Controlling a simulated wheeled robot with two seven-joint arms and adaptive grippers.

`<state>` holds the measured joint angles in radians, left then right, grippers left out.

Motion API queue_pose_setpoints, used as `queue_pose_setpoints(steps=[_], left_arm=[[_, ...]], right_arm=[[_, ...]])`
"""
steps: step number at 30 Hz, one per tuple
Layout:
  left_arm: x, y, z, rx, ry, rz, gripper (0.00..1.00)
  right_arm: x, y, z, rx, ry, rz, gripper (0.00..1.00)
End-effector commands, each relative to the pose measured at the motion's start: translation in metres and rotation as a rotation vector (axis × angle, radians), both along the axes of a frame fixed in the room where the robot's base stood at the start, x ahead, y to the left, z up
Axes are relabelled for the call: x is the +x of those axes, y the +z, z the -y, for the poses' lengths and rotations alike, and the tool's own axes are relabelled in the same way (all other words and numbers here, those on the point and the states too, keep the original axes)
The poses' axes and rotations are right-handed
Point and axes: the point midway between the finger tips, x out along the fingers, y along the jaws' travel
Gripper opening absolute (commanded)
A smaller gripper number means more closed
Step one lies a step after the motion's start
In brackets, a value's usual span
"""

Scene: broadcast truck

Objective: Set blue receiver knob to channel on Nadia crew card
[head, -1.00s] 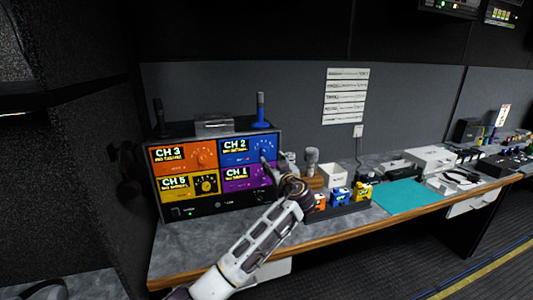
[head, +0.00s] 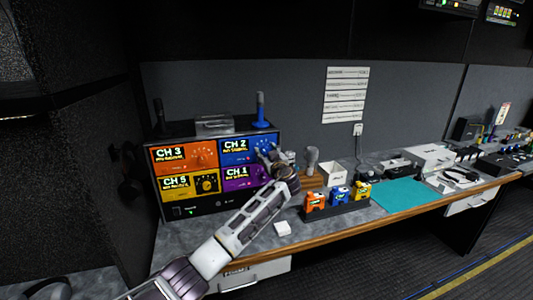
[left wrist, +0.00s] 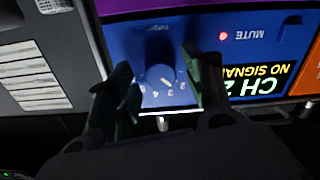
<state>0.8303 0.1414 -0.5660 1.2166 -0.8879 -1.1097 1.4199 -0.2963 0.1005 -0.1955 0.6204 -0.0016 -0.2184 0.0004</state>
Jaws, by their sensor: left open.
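The blue receiver panel (head: 238,150) is the upper right one of the receiver rack and reads CH 2. In the left wrist view it appears upside down, with its display (left wrist: 262,80) reading CH 2 and NO SIGNAL and a red MUTE light. The blue receiver knob (left wrist: 160,77) has a pale pointer and a ring of numbers. My left gripper (head: 272,156) is in front of this panel. In the left wrist view my left gripper (left wrist: 157,72) is open, its dark fingers on either side of the knob; contact is unclear. White cards with unreadable writing (head: 345,96) hang on the wall. My right gripper is out of view.
Orange CH 3 (head: 170,153), yellow CH 5 (head: 174,183) and purple CH 1 (head: 237,173) panels adjoin the blue one. Orange, blue and yellow packs stand in a dark tray (head: 345,209) to the right. A small white item (head: 283,228) lies on the counter.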

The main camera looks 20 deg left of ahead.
Motion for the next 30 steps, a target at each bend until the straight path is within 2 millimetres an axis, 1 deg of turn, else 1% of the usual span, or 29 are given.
queue_pose_setpoints(steps=[4,11,12,21,23,30], left_arm=[[0.002,-0.001,-0.002,0.000,0.001,-0.002,0.51],[0.002,-0.001,-0.002,0.001,0.001,-0.001,0.51],[0.002,-0.001,-0.002,0.001,0.001,-0.001,0.50],[0.002,-0.001,-0.002,0.001,0.000,-0.001,0.11],[0.002,-0.001,-0.002,0.001,0.000,-0.001,0.05],[0.002,-0.001,-0.002,0.009,0.000,-0.006,0.05]], right_arm=[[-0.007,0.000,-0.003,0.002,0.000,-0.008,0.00],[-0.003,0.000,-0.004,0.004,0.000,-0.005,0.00],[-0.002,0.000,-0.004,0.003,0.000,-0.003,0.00],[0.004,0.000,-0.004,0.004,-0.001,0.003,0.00],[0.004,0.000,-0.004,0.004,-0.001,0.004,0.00],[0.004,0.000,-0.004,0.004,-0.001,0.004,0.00]])
